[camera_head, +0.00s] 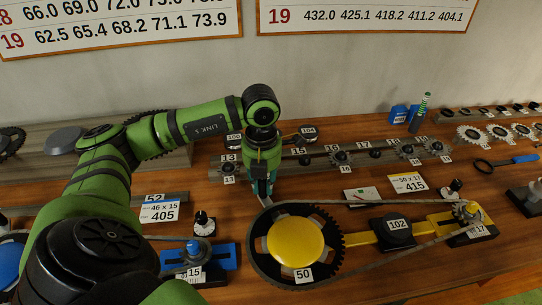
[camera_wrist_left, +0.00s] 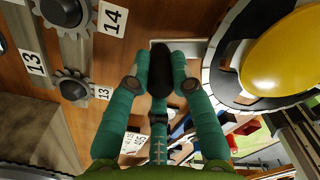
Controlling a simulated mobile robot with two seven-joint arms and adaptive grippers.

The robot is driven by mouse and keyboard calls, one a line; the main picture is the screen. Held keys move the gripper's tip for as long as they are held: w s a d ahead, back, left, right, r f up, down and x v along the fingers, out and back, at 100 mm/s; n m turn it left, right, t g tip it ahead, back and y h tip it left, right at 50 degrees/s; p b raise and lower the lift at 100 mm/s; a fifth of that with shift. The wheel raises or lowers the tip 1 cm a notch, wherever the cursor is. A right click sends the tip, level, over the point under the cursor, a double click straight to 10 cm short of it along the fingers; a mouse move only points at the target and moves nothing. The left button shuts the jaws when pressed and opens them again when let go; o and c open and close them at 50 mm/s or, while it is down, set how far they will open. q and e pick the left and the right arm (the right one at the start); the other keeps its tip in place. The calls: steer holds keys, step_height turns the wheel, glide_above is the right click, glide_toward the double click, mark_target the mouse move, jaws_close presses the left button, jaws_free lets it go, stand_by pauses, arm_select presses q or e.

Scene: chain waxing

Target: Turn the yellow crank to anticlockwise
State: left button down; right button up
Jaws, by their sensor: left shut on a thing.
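The yellow crank assembly has a big dark toothed ring with a yellow disc (camera_head: 296,245) marked 50; a yellow bar runs right from it to a small sprocket (camera_head: 466,212) marked 17. A chain loops around both. The yellow disc also shows at the right of the left wrist view (camera_wrist_left: 290,55). My left gripper (camera_head: 263,197) points down at the ring's back-left edge. In the left wrist view, its teal fingers (camera_wrist_left: 160,85) are closed around a black rounded knob (camera_wrist_left: 160,62). The gripper hides the knob in the head view. My right gripper is not in view.
A black block (camera_head: 398,228) marked 102 sits on the yellow bar. A rail of small numbered sprockets (camera_head: 337,158) stands just behind the gripper. A blue assembly with a black-knobbed handle (camera_head: 202,222) is to the left. Number cards (camera_head: 407,182) lie on the wooden table.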

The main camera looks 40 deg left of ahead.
arm_select(q)
steer(key=shift+s+a+f+n, duration=0.15)
steer(key=shift+s+n, duration=0.15)
steer(key=shift+s, duration=0.05)
steer(key=shift+s+a+b, duration=0.15)
steer(key=shift+s+b, duration=0.5)
steer(key=shift+s, duration=0.3)
steer(key=c, duration=1.1)
jaws_free()
steer(key=shift+r, duration=0.2)
step_height(320, 180, up, 12)
steer(key=shift+f, duration=0.1)
